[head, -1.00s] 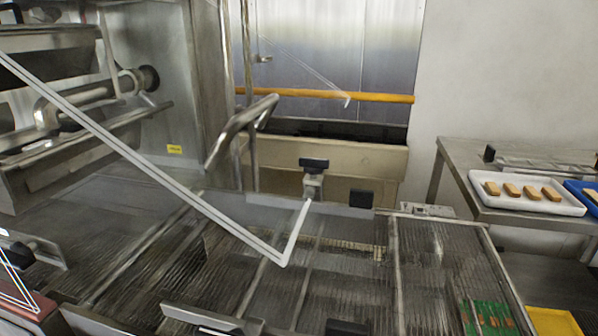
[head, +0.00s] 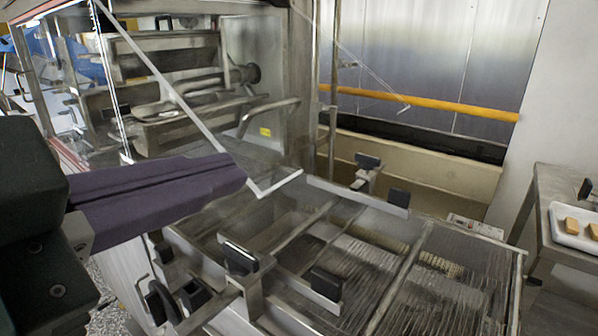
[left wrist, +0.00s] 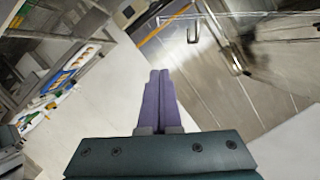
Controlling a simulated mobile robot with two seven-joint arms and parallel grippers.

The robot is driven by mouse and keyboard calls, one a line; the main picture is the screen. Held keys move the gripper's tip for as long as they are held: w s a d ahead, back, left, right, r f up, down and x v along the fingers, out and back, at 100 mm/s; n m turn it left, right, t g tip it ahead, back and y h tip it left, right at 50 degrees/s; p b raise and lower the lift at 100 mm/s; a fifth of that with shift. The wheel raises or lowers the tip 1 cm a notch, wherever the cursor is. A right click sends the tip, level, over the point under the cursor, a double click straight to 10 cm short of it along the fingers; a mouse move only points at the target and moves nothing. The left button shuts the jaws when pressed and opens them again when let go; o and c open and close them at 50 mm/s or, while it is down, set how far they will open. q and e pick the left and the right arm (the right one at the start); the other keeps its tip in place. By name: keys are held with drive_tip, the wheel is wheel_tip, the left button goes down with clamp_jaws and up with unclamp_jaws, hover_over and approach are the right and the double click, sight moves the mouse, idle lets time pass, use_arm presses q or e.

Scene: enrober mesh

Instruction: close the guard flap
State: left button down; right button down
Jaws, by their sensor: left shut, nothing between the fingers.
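The guard flap (head: 280,185) appears as a clear panel with pale bright edges in the head view. It slants down from the upper left, and its lower corner hangs over the front of the mesh conveyor (head: 415,262). It looks raised and tilted. My left gripper (head: 240,172) comes in from the left with its purple fingers shut and empty. In the picture its tip lies close to the flap's lower edge; I cannot tell whether they touch. The shut fingers also show in the left wrist view (left wrist: 160,75). My right gripper is not in view.
A bent metal bar (head: 265,112) stands inside the machine behind the flap. Black-ended brackets (head: 240,262) rise along the conveyor's near side. An orange rail (head: 440,109) crosses the back. A side table with a white tray (head: 562,240) stands at the right.

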use_arm(q)
hover_over(274, 178)
drive_tip(key=s+d, duration=0.2)
drive_tip(key=s, duration=0.2)
drive_tip(key=f, duration=0.2)
drive_tip(key=shift+w+a+f, duration=0.15)
drive_tip(key=shift+a+f, duration=0.1)
drive_tip(key=shift+f, duration=0.25)
drive_tip(key=shift+w+a+f, duration=0.15)
drive_tip(key=shift+a+f, duration=0.1)
drive_tip(key=shift+f, duration=0.2)
drive_tip(key=shift+w+a+f, duration=0.25)
drive_tip(key=shift+a+f, duration=0.1)
drive_tip(key=shift+f, duration=0.25)
